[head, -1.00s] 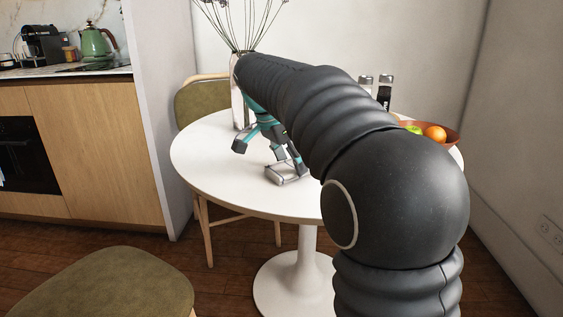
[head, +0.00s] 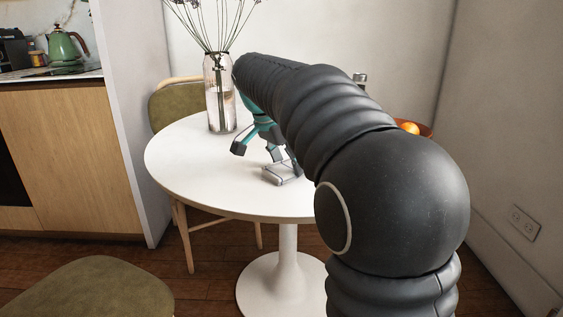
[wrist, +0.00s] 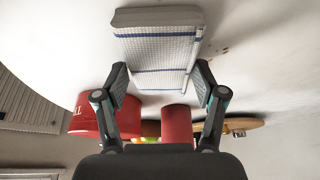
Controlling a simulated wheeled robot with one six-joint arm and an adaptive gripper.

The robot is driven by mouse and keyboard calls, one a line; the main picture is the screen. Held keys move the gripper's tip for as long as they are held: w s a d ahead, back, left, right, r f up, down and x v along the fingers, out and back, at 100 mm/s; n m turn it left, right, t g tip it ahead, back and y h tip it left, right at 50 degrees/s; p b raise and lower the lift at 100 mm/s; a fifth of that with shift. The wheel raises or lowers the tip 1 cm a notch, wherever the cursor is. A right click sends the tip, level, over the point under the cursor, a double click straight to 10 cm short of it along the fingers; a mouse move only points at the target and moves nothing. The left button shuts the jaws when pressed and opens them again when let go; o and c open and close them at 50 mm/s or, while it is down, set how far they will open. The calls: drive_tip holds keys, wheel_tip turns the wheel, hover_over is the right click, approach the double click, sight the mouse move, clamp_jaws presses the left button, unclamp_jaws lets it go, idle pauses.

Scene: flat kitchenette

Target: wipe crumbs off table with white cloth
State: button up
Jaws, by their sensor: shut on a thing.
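The white cloth (wrist: 158,48) is folded into a thick pad with blue stripes. It sits between the two fingers of my gripper (wrist: 161,76), which is shut on it. In the head view the cloth (head: 283,176) shows small and greyish at the table's middle, below my gripper (head: 262,152). The round white table (head: 190,165) lies under it. Dark crumbs (wrist: 224,50) are scattered on the tabletop just right of the cloth in the wrist view. My arm hides the table's right part in the head view.
A glass vase with dry stems (head: 220,95) stands at the table's back left. A fruit bowl (head: 426,130) and a shaker (head: 360,79) are at the back right, partly behind my arm. A chair (head: 168,104) stands behind the table, another seat (head: 90,288) in front left.

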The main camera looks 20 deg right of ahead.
drive_tip(key=shift+s+d, duration=0.35)
drive_tip(key=shift+d, duration=0.7)
drive_tip(key=shift+s+d, duration=0.3)
drive_tip(key=shift+d, duration=0.7)
drive_tip(key=shift+s+d, duration=0.35)
drive_tip(key=shift+d, duration=0.7)
drive_tip(key=shift+a, duration=0.15)
